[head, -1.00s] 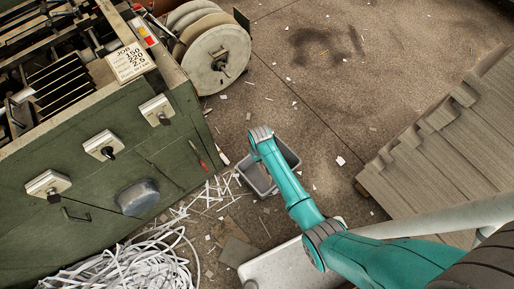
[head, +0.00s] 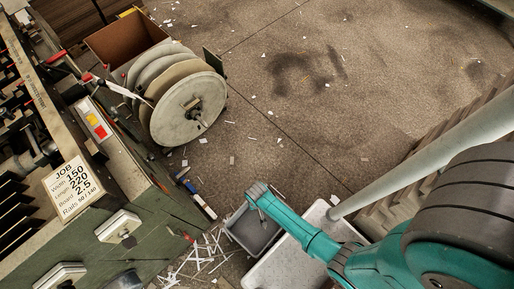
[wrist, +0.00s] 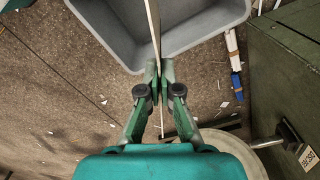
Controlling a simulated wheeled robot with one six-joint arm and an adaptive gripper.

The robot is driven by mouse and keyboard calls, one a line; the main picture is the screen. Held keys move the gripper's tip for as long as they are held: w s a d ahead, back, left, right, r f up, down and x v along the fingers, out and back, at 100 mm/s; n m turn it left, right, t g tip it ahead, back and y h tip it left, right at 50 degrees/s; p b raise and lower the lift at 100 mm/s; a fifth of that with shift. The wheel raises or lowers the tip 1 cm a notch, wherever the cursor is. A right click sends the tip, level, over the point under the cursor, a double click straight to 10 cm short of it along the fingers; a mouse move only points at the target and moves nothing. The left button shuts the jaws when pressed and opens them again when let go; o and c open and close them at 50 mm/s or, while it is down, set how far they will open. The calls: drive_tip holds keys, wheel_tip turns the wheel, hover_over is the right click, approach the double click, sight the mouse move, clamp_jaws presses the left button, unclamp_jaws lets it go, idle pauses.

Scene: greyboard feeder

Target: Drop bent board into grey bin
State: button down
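The grey bin (head: 240,238) stands on the floor beside the green machine, with my arm's end above it. In the wrist view the bin (wrist: 112,28) opens just beyond my fingers. My gripper (wrist: 159,76) is shut on a thin board (wrist: 154,28), seen edge-on. The board stretches from between the fingers out over the bin's opening, and a thin strip shows on the near side too. Its bend cannot be made out from this angle. In the head view my gripper (head: 262,214) is small and points down at the bin; the board is hard to see there.
The green machine (head: 150,232) with a job card (head: 72,185) is at left. A large reel (head: 188,108) and a brown box (head: 125,42) stand behind it. White strips (head: 205,255) litter the floor by the bin. Stacked boards (head: 385,210) are at right. The floor beyond is open.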

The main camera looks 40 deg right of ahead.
drive_tip(key=s+f+m, duration=0.1)
drive_tip(key=s+f, duration=0.3)
drive_tip(key=f, duration=0.3)
drive_tip(key=shift+f, duration=0.3)
drive_tip(key=c, duration=1.2)
unclamp_jaws()
drive_tip(key=shift+c, duration=0.2)
wheel_tip(320, 180, up, 12)
